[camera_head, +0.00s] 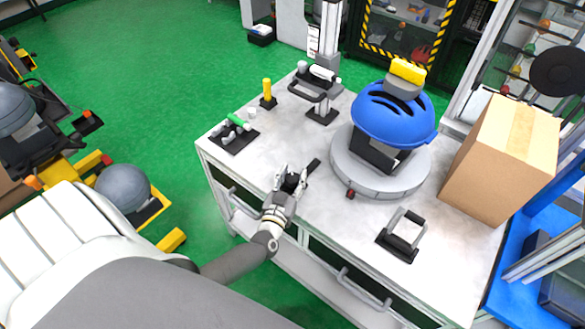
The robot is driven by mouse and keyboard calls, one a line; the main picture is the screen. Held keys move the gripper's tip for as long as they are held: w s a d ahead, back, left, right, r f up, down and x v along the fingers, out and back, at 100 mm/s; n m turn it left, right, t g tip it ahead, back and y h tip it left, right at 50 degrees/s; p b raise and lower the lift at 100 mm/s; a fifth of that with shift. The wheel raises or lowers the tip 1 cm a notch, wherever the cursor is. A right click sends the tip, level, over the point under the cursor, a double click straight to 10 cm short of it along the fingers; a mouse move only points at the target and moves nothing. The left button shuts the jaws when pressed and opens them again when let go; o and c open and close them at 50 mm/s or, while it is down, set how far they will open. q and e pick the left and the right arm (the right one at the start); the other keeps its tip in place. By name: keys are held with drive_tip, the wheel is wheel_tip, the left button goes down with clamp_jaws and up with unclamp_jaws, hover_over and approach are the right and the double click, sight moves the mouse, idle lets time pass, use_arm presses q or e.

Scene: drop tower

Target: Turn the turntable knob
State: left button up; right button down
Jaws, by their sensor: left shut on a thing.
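The turntable (345,176) is a round grey disc on the white workbench, with a blue helmet (392,122) mounted on top. A small dark red knob (350,194) shows at the disc's front edge. My left gripper (291,180) is over the bench's front edge, to the left of the turntable and apart from the knob. It is shut on a small dark thing that its fingers mostly hide. A short black bar (313,166) shows just beyond the fingertips; I cannot tell whether it is part of that thing. My right gripper is not in view.
A cardboard box (505,155) stands right of the turntable. A black-framed holder (403,234) is in front of it. Bare benchtop lies between.

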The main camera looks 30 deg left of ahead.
use_arm(q)
drive_tip(key=shift+n+y, duration=0.3)
drive_tip(key=shift+y, duration=0.2)
drive_tip(key=o, duration=1)
drive_tip(key=shift+s, duration=0.1)
drive_tip(key=v, duration=1.2)
drive_tip(key=shift+r, duration=0.15)
